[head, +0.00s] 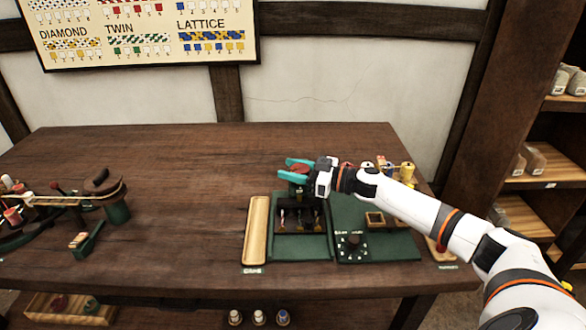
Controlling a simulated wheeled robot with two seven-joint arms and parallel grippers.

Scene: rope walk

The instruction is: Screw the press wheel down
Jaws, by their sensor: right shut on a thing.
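The press wheel (298,172) is a small red-brown wheel at the top of a dark press (299,217). The press stands on a green base plate (287,250) on the right half of the wooden table. My right gripper (298,170) comes in from the right with teal fingers on either side of the wheel and is shut on it. Part of the wheel is hidden by the fingers and wrist. My left gripper is not in view.
A wooden tray (256,230) lies left of the press. A black dial (352,243) and a small wooden box (375,219) sit to its right. Spools (407,171) stand behind my right arm. A rope device (117,210) is at the left. The table's middle is clear.

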